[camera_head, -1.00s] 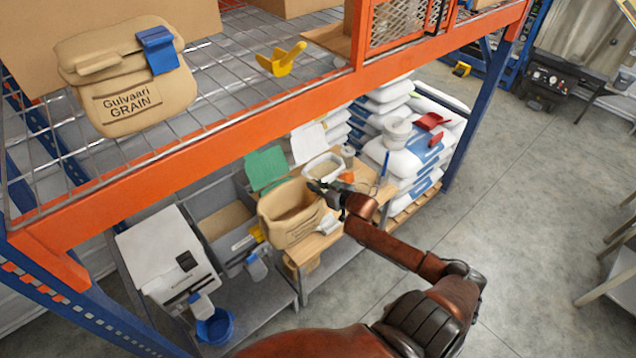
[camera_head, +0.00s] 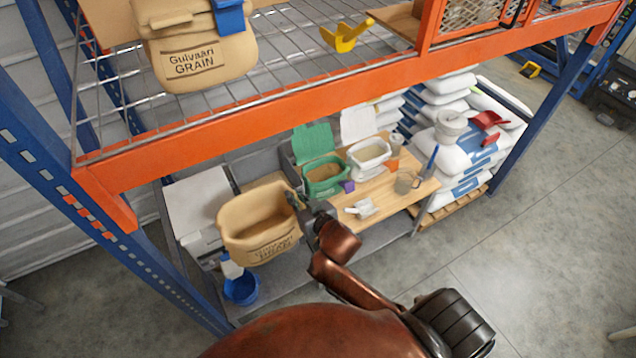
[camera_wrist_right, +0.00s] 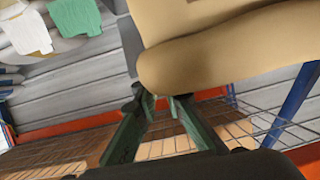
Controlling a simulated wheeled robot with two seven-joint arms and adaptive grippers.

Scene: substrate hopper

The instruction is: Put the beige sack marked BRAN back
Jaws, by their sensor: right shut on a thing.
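The beige sack marked BRAN (camera_head: 255,228) is open at the top and hangs upright in the air in front of the lower bench. Its lettering is faint but sits on the front face. My right gripper (camera_head: 295,200) is shut on the sack's right rim. In the right wrist view the sack (camera_wrist_right: 225,45) fills the upper right, with the green fingers of my right gripper (camera_wrist_right: 162,98) at its rolled edge. The exact contact is partly hidden. My left gripper is not in view.
An orange-edged wire shelf (camera_head: 290,110) spans above, holding a closed beige GRAIN sack (camera_head: 195,60) and a yellow scoop (camera_head: 346,36).

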